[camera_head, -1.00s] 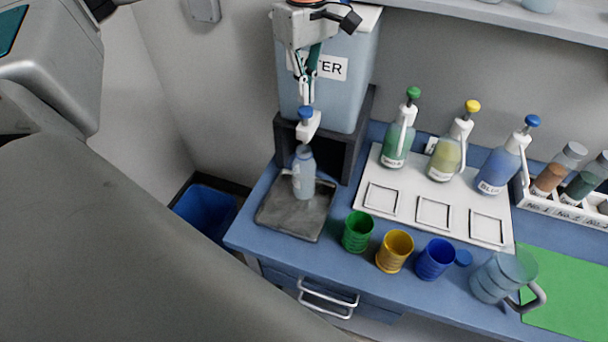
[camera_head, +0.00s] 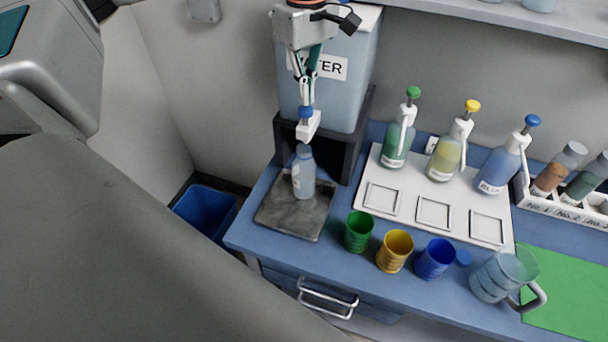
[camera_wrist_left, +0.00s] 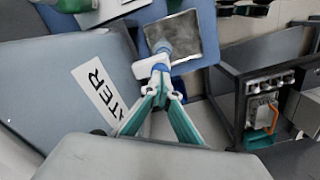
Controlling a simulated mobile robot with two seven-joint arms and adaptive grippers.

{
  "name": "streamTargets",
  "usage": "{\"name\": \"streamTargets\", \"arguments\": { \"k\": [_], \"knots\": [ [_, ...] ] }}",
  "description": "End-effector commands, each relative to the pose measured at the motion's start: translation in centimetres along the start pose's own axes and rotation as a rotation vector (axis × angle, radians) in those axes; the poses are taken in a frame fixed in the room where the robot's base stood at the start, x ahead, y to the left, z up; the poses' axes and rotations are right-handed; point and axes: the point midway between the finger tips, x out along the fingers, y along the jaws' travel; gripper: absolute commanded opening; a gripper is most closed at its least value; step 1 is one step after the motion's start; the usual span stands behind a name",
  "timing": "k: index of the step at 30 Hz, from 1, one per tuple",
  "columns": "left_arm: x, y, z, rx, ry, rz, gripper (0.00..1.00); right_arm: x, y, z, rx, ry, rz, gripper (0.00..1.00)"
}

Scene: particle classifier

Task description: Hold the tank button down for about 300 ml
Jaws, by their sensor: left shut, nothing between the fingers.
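The water tank (camera_head: 345,95) stands on a dark stand at the back, with a white spout and a blue button (camera_head: 306,112) on its front. My left gripper (camera_head: 306,101) is shut and empty, with its fingertips at the top of the blue button. In the left wrist view the gripper (camera_wrist_left: 163,92) also reaches the button (camera_wrist_left: 160,68). A clear bottle (camera_head: 303,175) stands upright under the spout on a grey tray (camera_head: 275,215). Its water level cannot be read. My right gripper is not in view.
Green (camera_head: 358,232), yellow (camera_head: 395,251) and blue (camera_head: 435,259) cups stand along the front edge. Three pump bottles stand on a white board (camera_head: 400,212). A clear jug (camera_head: 497,278) is at the right. A blue bin (camera_head: 205,210) is on the floor.

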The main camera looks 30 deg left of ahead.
Motion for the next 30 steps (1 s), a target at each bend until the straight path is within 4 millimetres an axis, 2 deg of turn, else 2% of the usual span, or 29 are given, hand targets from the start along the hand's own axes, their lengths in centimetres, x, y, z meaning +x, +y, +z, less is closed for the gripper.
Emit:
{"name": "streamTargets", "arguments": {
  "k": [30],
  "knots": [
    [3.0, 0.0, 0.0, 0.000, 0.000, -0.001, 0.00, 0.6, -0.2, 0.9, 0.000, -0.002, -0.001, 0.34]
  ]
}}
